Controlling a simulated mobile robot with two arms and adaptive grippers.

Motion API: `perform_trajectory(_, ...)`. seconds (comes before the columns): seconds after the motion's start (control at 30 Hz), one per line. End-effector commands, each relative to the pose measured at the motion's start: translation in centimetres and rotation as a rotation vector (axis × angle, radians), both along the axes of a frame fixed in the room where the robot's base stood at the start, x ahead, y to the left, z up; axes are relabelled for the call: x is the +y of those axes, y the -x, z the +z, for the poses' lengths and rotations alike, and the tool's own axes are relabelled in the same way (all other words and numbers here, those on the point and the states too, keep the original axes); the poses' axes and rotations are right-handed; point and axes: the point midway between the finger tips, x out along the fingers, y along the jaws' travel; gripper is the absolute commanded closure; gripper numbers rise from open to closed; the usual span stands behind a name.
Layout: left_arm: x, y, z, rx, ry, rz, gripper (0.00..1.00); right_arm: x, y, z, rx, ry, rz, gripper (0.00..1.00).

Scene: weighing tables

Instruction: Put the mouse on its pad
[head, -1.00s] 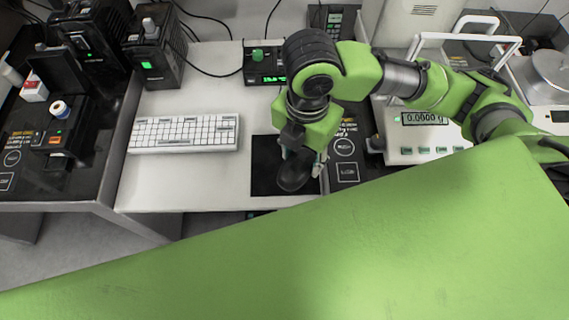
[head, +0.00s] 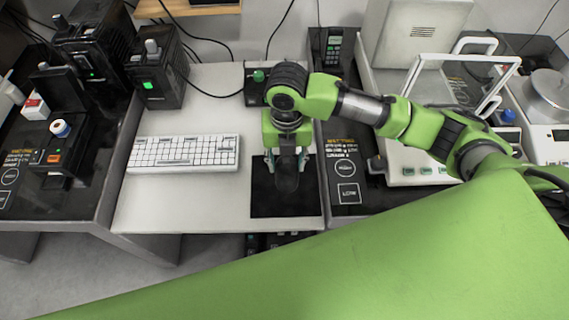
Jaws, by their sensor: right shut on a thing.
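The dark mouse (head: 287,180) is between the fingers of my right gripper (head: 287,172), which is shut on it. Mouse and gripper are over the back half of the black pad (head: 285,206). I cannot tell whether the mouse touches the pad, as dark lies on dark. The pad lies at the right front of the white table, and its front part is bare. My left gripper is not in view.
A white keyboard (head: 183,153) lies left of the pad. A black device with a green knob (head: 258,76) stands behind my gripper. A balance with a glass shield (head: 425,75) stands to the right. The table's front left is clear.

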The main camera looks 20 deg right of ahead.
Motion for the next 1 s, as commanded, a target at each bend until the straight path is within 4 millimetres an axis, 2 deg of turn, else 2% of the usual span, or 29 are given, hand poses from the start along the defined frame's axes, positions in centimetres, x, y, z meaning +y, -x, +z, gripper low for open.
perform_trajectory(0.1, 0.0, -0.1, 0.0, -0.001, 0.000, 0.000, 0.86, -0.1, -1.4, -1.6, -0.001, -0.001, -0.001, 0.94)
perform_trajectory(0.2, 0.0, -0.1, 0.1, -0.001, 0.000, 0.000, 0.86, -0.2, -2.1, -2.3, -0.002, 0.000, -0.001, 0.94)
perform_trajectory(0.37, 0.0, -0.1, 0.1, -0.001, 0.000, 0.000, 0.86, -0.3, -2.7, -3.2, -0.001, -0.001, -0.001, 0.94)
perform_trajectory(0.6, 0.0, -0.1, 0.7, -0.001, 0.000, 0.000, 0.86, -0.4, -2.7, -6.1, -0.001, 0.000, -0.001, 0.94)
perform_trajectory(0.93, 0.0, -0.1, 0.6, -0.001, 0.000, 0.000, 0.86, -0.4, -2.7, -6.5, -0.003, -0.001, 0.000, 0.94)
perform_trajectory(0.97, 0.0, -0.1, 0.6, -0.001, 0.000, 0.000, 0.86, -0.4, -2.7, -6.5, -0.003, -0.001, 0.000, 0.54)
perform_trajectory(1.0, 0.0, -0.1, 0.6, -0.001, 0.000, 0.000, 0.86, -0.4, -2.7, -6.5, -0.003, -0.001, 0.000, 0.44)
